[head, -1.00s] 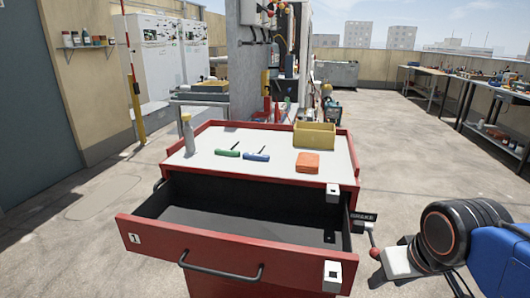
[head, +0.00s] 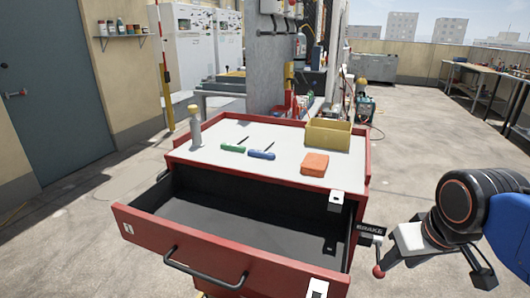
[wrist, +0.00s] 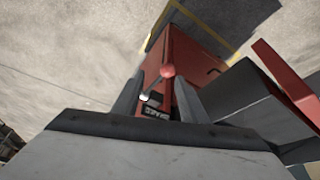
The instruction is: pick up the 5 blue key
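The blue key (head: 262,154) lies flat on the pale top of the red tool cart (head: 215,258), a blue handle with a thin dark shaft. Any number on it is too small to read. A green key (head: 233,148) lies just left of it. My gripper (head: 437,272) is at the right, beside the cart, lower than its top and well away from the blue key. In the wrist view my gripper (wrist: 160,76) has its two fingers apart with nothing held between them. The blue key is not visible in the wrist view.
The cart's top drawer (head: 190,255) is pulled open and looks empty. A brake lever with a red knob (head: 378,272) sticks out near my gripper; the knob (wrist: 167,71) shows beyond the fingers. A yellow bin (head: 330,136), an orange block (head: 314,164) and a bottle (head: 195,127) stand on top.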

